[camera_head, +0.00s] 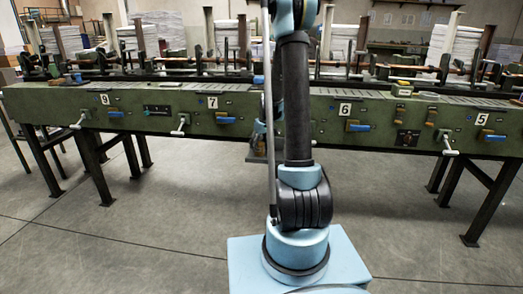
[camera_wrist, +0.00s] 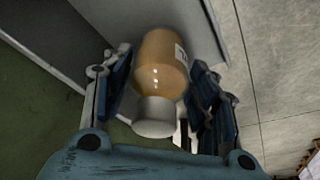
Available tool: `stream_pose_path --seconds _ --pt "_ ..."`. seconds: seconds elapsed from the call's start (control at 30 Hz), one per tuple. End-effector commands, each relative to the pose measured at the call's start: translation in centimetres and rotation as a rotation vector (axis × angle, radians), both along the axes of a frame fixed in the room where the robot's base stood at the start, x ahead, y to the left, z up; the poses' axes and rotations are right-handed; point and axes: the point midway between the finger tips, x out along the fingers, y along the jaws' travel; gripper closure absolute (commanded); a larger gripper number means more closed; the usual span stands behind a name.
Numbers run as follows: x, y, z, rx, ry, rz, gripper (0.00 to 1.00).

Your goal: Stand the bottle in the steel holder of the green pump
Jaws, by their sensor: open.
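An amber bottle (camera_wrist: 162,62) with a white cap (camera_wrist: 154,117) shows in the wrist view, its cap end toward the camera. My gripper (camera_wrist: 160,82) is open, with one finger on each side of the bottle. A narrow gap shows between the left finger and the bottle; contact on the right side cannot be told.
A long green machine (camera_head: 240,135) with numbered panels, blue handles and grey cranks spans the head view on dark legs. Paper stacks (camera_head: 160,35) stand behind it. The concrete floor (camera_head: 150,215) in front is clear. A grey panel (camera_wrist: 190,18) lies behind the bottle.

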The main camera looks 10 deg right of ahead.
Motion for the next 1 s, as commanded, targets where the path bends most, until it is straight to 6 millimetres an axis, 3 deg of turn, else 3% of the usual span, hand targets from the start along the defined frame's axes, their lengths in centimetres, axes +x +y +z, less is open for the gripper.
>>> stream_pose_path --seconds 0.1,0.23,0.37,0.73,1.0 --pt "0.0 0.0 0.0 0.0 0.0 0.0 0.46" --pt "0.0 0.0 0.0 0.0 0.0 0.0 0.76" --pt "0.0 0.0 0.0 0.0 0.0 0.0 0.81" --pt "-0.4 0.1 0.9 0.0 0.0 0.001 0.81" --pt "-0.4 0.1 4.7 0.0 0.0 0.0 0.81"
